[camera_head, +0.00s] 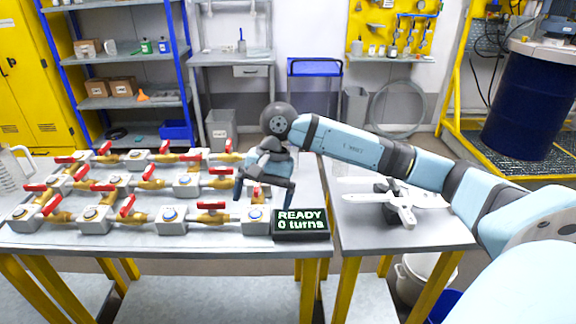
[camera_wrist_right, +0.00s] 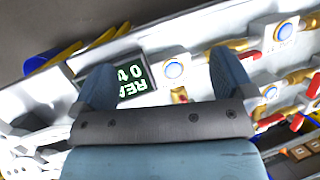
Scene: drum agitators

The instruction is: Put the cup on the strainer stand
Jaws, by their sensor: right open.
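I cannot make out a strainer stand with certainty. A white cup-like vessel (camera_head: 110,47) stands on the blue shelf at the back left, and a clear jug (camera_head: 14,168) is cut off by the left edge; I cannot tell whether either is the cup. My right gripper (camera_head: 262,198) is open and empty, pointing down over the right end of the valve table, behind the READY display. In the right wrist view its two fingers (camera_wrist_right: 164,82) stand wide apart with nothing between them. My left gripper is not in view.
Rows of brass valves with red handles (camera_head: 154,182) fill the table. The display (camera_head: 301,223) reads "READY 0 turns". White and black parts (camera_head: 398,205) lie on the right table, partly behind my arm. A white bucket (camera_head: 412,277) stands below.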

